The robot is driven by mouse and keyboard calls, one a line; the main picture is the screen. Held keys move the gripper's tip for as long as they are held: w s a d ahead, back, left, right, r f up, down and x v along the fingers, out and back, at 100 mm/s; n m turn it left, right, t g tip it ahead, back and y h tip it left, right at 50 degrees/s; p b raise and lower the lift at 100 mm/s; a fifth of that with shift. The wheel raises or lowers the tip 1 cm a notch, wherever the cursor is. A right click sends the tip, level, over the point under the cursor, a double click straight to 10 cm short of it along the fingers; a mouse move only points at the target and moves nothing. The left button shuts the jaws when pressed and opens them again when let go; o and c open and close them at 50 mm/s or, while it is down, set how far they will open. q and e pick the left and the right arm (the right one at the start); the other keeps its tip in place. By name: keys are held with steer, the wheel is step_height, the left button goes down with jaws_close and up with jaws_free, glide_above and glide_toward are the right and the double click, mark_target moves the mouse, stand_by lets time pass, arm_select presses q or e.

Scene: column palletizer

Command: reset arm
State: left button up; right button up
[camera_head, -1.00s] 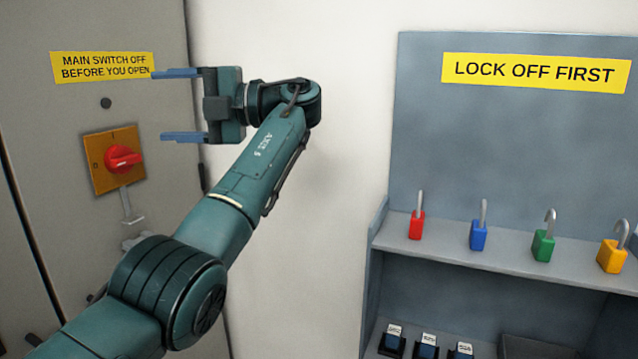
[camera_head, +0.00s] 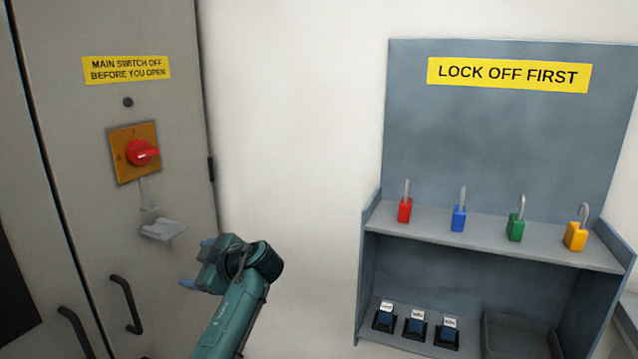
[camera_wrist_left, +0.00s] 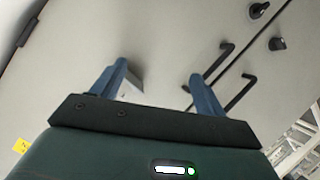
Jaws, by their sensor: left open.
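My left gripper (camera_head: 197,264) is in the lower middle of the head view, in front of the cabinet's right edge. Its blue fingers point left toward the cabinet. In the left wrist view the two fingers (camera_wrist_left: 160,90) stand apart with nothing held between them. Behind them are the grey cabinet door and its dark handles (camera_wrist_left: 240,92). My right gripper is in neither view.
The grey cabinet (camera_head: 75,190) carries a red rotary switch (camera_head: 142,153) on an orange plate. A hasp-like grey bracket (camera_head: 162,229) juts out below it. At right, a grey lock station (camera_head: 480,130) holds red, blue, green and yellow padlocks on its shelf. The white wall between is clear.

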arm_select(q)
steer(key=s+f+m+t+h, duration=0.1)
steer(key=s+f+m+h, duration=0.15)
steer(key=f, duration=0.35)
steer(key=s+f+m+h, duration=0.1)
steer(key=s+f+m, duration=0.1)
steer(key=f+m, duration=0.35)
steer(key=s+d+f+m+h, duration=0.3)
steer(key=s+f+m+h, duration=0.1)
steer(key=s+f, duration=0.3)
steer(key=s+d+f+m+t+h+p, duration=0.1)
steer(key=s+d+f+m+h, duration=0.3)
steer(key=s+f, duration=0.3)
steer(key=s, duration=0.5)
steer(key=shift+f+m, duration=0.4)
steer(key=s+d+r+m+h, duration=0.1)
steer(key=s, duration=0.3)
steer(key=s+d+r+m+h, duration=0.1)
steer(key=s+m, duration=0.1)
steer(key=s, duration=0.2)
steer(key=s+d+r+m+t+h+p, duration=0.1)
steer(key=s, duration=0.3)
steer(key=shift+s+d+r+h, duration=0.2)
steer(key=shift+s+h, duration=0.05)
steer(key=shift+h, duration=0.1)
steer(key=shift+c, duration=0.2)
